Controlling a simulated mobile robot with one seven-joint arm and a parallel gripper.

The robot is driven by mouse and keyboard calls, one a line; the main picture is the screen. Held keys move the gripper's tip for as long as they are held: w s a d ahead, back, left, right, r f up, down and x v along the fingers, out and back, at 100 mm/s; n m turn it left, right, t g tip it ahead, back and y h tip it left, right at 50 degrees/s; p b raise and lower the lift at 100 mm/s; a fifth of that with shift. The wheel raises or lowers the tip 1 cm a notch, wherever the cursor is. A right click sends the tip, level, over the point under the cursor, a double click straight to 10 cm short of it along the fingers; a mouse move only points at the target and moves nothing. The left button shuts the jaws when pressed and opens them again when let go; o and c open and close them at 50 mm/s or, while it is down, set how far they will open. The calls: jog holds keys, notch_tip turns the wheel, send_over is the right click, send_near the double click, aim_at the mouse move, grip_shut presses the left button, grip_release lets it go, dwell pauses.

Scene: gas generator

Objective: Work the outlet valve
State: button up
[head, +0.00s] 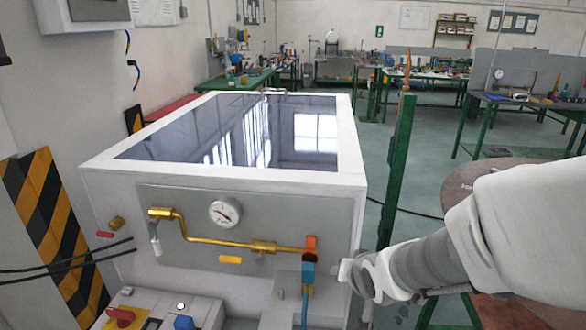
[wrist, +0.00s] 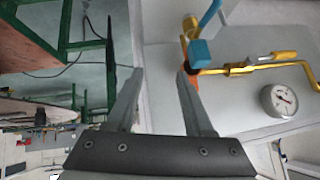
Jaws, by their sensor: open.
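A brass pipe (head: 215,240) runs across the grey front panel of a white cabinet. At its right end sit an orange part (head: 310,243) and a blue part (head: 308,271) with a blue hose; I take this to be the outlet valve, but no label shows. In the wrist view the blue part (wrist: 200,53) lies just beyond my right finger, which partly covers the orange part (wrist: 183,80). My gripper (wrist: 162,75) is open, with nothing seen between its fingers. In the head view my gripper (head: 346,270) is right of the valve, beside the cabinet's edge.
A round gauge (head: 224,213) sits above the pipe, and a yellow handle (head: 231,260) below it. A grey box (head: 288,300) juts out below the valve. A green post (head: 398,170) stands right of the cabinet, and a round brown table (head: 480,190) behind my arm.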

jog(key=w+a+r+y+p, duration=0.2)
jog(key=a+r+p, duration=0.2)
jog(key=p, duration=0.3)
jog(key=m+t+y+p, duration=0.1)
jog(key=m+t+y, duration=0.3)
jog(key=m+y, duration=0.45)
send_near(239, 259)
jog(key=w+a+f+m+h+b, duration=0.1)
jog(key=w+a+b, duration=0.9)
jog(key=a+b, duration=0.1)
jog(key=shift+a+f+b, duration=0.2)
jog(key=shift+f+b, duration=0.2)
jog(key=shift+b, duration=0.25)
jog(key=shift+w, duration=0.1)
grip_shut()
dwell(0.7)
